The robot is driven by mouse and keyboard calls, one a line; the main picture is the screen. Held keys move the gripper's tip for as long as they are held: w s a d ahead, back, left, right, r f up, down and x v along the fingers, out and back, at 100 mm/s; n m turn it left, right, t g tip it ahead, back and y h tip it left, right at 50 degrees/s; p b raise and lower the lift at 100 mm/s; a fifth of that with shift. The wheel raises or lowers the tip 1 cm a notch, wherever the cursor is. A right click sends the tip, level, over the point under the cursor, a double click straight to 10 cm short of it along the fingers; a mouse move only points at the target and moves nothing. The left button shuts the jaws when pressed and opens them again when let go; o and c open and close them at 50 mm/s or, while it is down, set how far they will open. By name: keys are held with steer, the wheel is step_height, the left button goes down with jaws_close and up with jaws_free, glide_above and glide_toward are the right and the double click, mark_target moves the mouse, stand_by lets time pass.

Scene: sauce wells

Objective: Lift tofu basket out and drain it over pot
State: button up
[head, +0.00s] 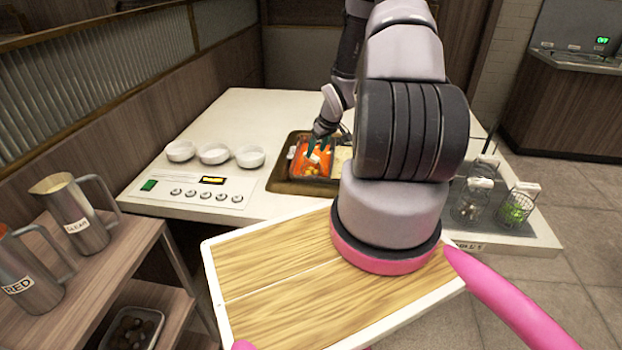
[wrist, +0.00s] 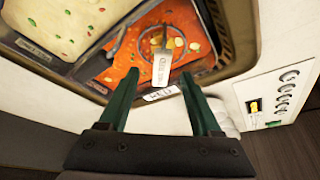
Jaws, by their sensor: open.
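The divided pot (head: 277,178) is set into the white counter, with orange-red broth (head: 305,168) on the left and pale broth (head: 342,158) on the right. It also shows in the wrist view (wrist: 233,66). A basket with pale yellow chunks, apparently the tofu basket, sits in the red broth; its upright tagged handle (wrist: 162,67) shows in the wrist view, the tag too small to read surely. My gripper (head: 318,143) is above the red side. Its green fingers (wrist: 158,80) are open and spread either side of the handle's line, with nothing held.
Three white bowls (head: 213,153) and a control panel (head: 198,191) lie left of the pot. Wire baskets (head: 516,205) stand on the right, one with greens. Steel pitchers (head: 75,213) stand on a left shelf. A wooden tray (head: 290,310) is in front.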

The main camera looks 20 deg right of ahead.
mark_target(312, 157)
steer(key=shift+x, duration=2.7)
steer(key=shift+w+a+r, duration=0.1)
steer(key=shift+w, duration=0.05)
jaws_close()
